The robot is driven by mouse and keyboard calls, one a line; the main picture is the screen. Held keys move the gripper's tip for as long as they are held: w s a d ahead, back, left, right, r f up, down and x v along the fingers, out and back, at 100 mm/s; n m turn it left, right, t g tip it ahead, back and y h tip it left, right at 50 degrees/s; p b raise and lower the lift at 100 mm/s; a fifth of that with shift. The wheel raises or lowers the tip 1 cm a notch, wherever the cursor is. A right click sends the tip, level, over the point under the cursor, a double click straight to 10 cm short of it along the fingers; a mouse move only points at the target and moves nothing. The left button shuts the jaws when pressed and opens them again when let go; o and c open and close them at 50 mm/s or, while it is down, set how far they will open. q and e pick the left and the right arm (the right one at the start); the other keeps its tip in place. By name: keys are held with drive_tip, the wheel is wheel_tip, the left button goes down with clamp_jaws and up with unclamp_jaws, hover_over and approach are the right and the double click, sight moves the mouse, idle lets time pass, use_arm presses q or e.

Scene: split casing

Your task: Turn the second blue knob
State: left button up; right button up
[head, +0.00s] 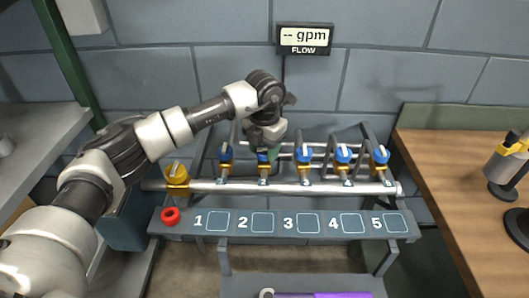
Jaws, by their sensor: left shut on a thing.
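A row of several blue knobs with brass valve bodies sits along a horizontal metal pipe (330,189). The second blue knob (262,157) is above the label 2 and is partly hidden by my left gripper (266,150). My left arm comes in from the left, and the gripper points down over this knob, shut on it. The first blue knob (226,153) is just left of it and the third (305,155) is to its right, both clear of the gripper. My right gripper is not in view.
A numbered panel (400,238) runs below the pipe. A display (304,39) reads "-- gpm". A wooden table (450,180) is at right, a grey shelf (40,135) at left.

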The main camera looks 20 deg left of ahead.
sight(264, 147)
use_arm(q)
drive_tip(key=shift+m+b, duration=0.4)
drive_tip(key=shift+m, duration=0.6)
drive_tip(key=shift+r, duration=0.1)
drive_tip(key=o, duration=0.9)
wheel_tip(264, 147, up, 11)
drive_tip(key=shift+f+b, duration=0.15)
drive_tip(key=shift+b, duration=0.4)
